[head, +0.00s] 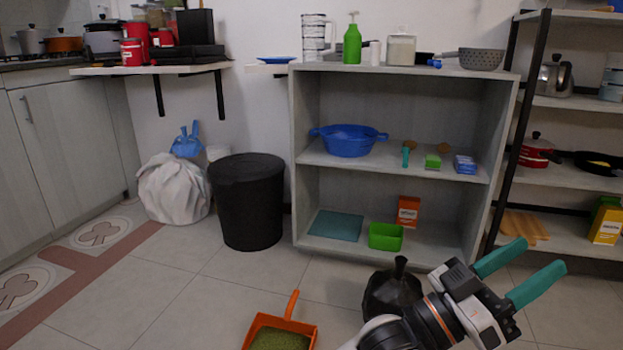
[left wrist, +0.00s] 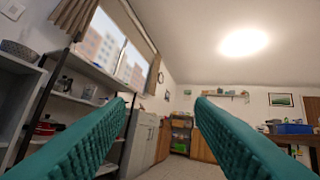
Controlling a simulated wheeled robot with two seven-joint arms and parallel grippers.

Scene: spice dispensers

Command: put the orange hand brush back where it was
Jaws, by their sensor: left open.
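An orange dustpan-like tool (head: 257,325) lies on the floor at the bottom of the head view, its handle pointing away from me. Green grainy matter (head: 279,340) is in it, and its near part is cut off by the frame. I cannot make out a separate orange hand brush in either view. My left gripper (head: 541,257) is at the lower right of the head view, with its teal fingers apart and nothing between them. It also shows empty in the left wrist view (left wrist: 161,102), pointing across the room. My right gripper is not in view.
A black tied bag (head: 390,292) stands on the floor beside my left arm. A low grey shelf unit (head: 393,187) holds a blue colander (head: 348,140), a green bin (head: 385,236) and small items. A black bin (head: 247,200) stands left of it. Floor between is clear.

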